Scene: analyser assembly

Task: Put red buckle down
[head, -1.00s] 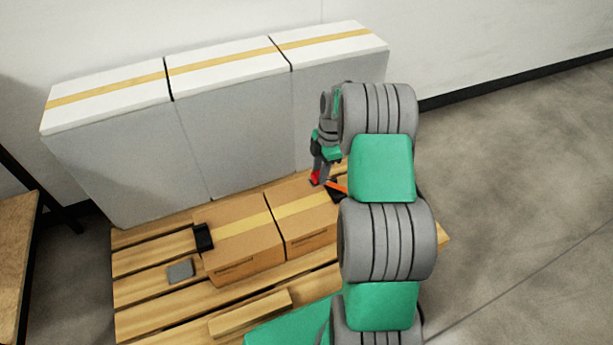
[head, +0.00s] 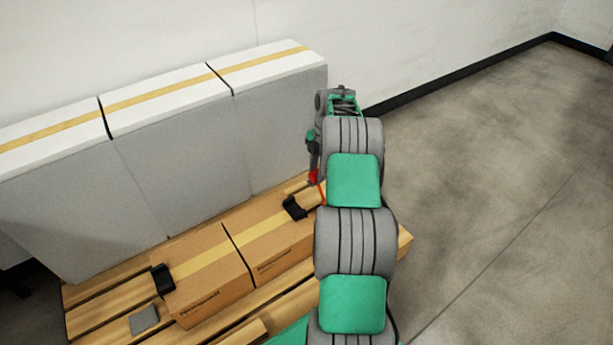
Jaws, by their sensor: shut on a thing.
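The red buckle (head: 313,176) shows as a small red piece at the end of my arm, just right of the brown boxes. My gripper (head: 312,168) is shut on it, above the right end of the pallet. An orange-red strap (head: 321,192) runs down from the buckle and passes behind my arm. The fingertips are small and partly hidden, so the exact hold cannot be made out.
Two brown boxes (head: 205,290) stand on a wooden pallet (head: 88,317), with black clamps (head: 163,279) at their ends. Tall white-topped boxes (head: 165,98) stand behind. A grey plate (head: 144,319) lies at the front left. The floor at right is clear.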

